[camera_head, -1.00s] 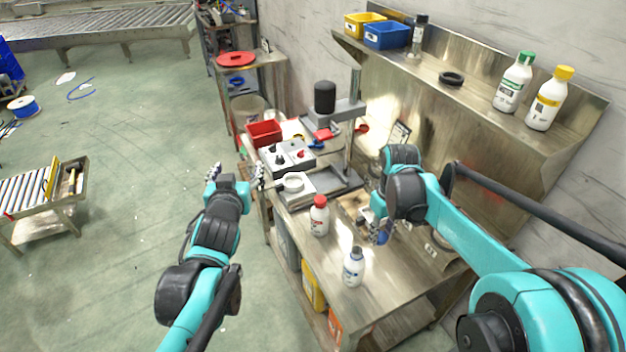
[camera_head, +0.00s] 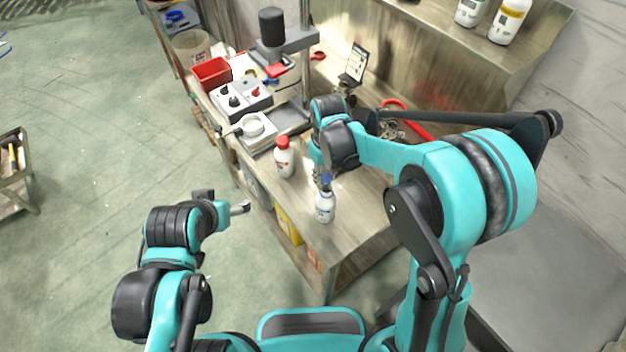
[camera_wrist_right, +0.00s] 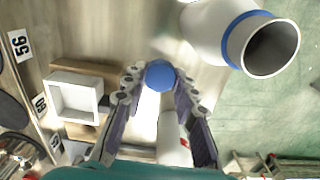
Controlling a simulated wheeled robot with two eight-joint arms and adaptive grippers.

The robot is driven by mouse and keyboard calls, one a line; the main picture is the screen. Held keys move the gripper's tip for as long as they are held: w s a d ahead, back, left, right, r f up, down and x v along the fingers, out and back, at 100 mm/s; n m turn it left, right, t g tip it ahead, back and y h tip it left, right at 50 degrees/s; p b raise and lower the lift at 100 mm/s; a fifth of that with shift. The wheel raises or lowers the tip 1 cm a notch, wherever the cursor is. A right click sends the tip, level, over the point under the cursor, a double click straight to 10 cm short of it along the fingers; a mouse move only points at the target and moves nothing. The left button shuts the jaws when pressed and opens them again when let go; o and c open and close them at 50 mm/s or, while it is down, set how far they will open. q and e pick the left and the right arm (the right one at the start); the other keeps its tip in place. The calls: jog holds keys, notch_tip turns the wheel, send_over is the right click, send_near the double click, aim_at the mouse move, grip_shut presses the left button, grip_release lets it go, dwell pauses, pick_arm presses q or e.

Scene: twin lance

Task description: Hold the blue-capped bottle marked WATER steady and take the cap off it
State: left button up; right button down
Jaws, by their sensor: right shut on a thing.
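The white WATER bottle (camera_head: 325,207) stands upright near the front edge of the bench, with no gripper on it. In the right wrist view, a white bottle neck with a blue ring (camera_wrist_right: 232,36) has an open, dark mouth and no cap. My right gripper (camera_head: 326,179) is just above and behind the bottle in the head view. In the wrist view it is shut on a round blue cap (camera_wrist_right: 160,74), which is clear of the bottle neck. My left gripper (camera_head: 224,202) is left of the bench, away from the bottle, with fingers apart and empty.
A red-capped white bottle (camera_head: 284,158) stands behind and left of the WATER bottle. A control box (camera_head: 240,97), a press (camera_head: 272,28) and a red bin (camera_head: 212,73) are farther back. A white square holder (camera_wrist_right: 75,97) shows in the wrist view.

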aim_at(316, 189)
jog(key=shift+w+a+f, duration=0.35)
jog(key=shift+a+f, duration=0.1)
jog(key=shift+a, duration=0.15)
jog(key=shift+w+a+f, duration=0.35)
jog(key=shift+a+f, duration=0.1)
jog(key=shift+a, duration=0.15)
jog(key=shift+f+b, duration=1.05)
jog(key=shift+f, duration=0.95)
jog(key=shift+f, duration=0.1)
jog(key=c, duration=1.2)
grip_release()
